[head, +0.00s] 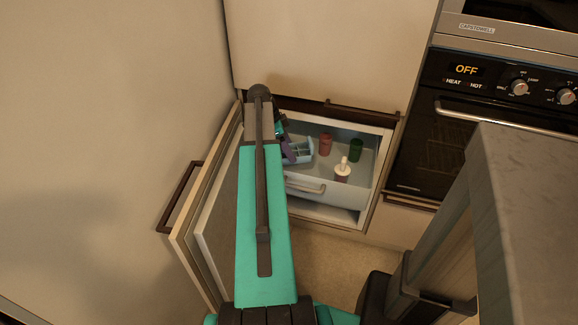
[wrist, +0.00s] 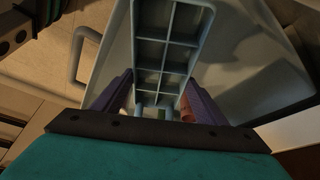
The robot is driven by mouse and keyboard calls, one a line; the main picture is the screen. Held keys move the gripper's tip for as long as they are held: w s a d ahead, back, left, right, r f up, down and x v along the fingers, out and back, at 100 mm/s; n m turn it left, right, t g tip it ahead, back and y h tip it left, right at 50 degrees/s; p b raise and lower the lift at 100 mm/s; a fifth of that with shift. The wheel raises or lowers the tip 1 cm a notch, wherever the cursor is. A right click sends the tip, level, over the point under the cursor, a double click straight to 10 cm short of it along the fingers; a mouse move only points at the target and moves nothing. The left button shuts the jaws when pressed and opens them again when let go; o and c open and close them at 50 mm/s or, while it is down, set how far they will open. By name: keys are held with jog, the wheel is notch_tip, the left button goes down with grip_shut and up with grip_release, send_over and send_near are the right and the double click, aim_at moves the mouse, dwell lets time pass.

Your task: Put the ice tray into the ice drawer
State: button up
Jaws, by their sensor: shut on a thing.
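The ice tray (wrist: 165,50) is pale blue-grey with square compartments. In the wrist view my gripper (wrist: 158,100), with purple fingers, is shut on its near end. The head view shows the tray (head: 300,150) at the left part of the open drawer, partly hidden by my arm, with my gripper (head: 288,152) beside it. The ice drawer (head: 310,187) is a white drawer with a handle, pulled out below the cabinet front. I cannot tell whether the tray touches the drawer's floor.
The drawer holds a red-brown cup (head: 325,144), a green cup (head: 356,150) and a white-topped pink container (head: 342,172). An open door (head: 205,215) stands left of my arm. An oven (head: 450,130) and a grey counter (head: 530,200) are at right.

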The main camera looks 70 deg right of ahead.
jog(key=shift+f, duration=2.7)
jog(key=shift+f, duration=0.15)
jog(key=shift+f, duration=1.8)
jog(key=shift+f, duration=0.15)
jog(key=o, duration=1.4)
jog(key=v, duration=1.2)
jog(key=shift+r, duration=0.25)
